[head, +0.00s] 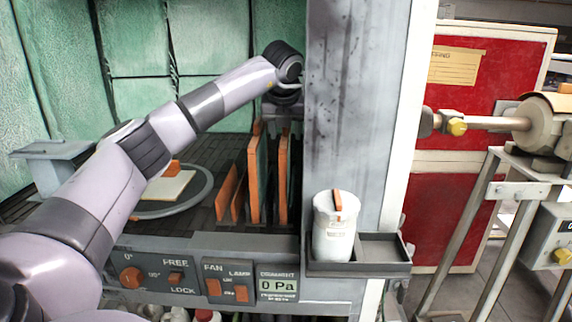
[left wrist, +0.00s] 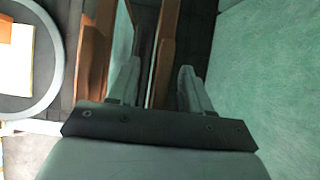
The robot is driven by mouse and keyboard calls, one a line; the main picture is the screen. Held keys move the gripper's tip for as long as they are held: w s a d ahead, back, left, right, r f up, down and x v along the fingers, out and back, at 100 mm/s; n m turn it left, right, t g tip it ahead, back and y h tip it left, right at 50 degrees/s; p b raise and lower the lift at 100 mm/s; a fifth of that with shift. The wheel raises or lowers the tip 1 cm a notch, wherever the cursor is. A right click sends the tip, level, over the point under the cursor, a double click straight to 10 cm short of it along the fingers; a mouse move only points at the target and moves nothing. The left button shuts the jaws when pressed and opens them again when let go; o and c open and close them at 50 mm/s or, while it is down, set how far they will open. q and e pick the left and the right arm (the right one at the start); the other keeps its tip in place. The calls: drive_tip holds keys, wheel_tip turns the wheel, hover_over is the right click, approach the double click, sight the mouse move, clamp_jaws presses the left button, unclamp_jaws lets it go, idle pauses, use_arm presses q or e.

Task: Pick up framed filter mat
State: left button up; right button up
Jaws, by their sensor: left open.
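Upright panels with orange frames stand in a row inside the booth; the taller ones (head: 256,180) (head: 282,178) are likely the framed filter mats. My left gripper (head: 284,118) is above the taller panels in the head view, pointing down. In the left wrist view its two open fingers (left wrist: 157,82) are on either side of an orange-framed panel (left wrist: 166,50), with space visible beside it. Another orange frame (left wrist: 96,50) is left of the left finger. I cannot tell from these views how deep the fingers reach. My right gripper is not in view.
A grey pillar (head: 350,100) stands right of the panels. A round turntable (head: 205,190) with a pale block lies to the left. The control panel (head: 140,258) runs along the front edge.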

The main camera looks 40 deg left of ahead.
use_arm(q)
drive_tip(key=shift+w+a+f, duration=0.15)
drive_tip(key=shift+f, duration=0.2)
clamp_jaws()
drive_tip(key=shift+r, duration=0.15)
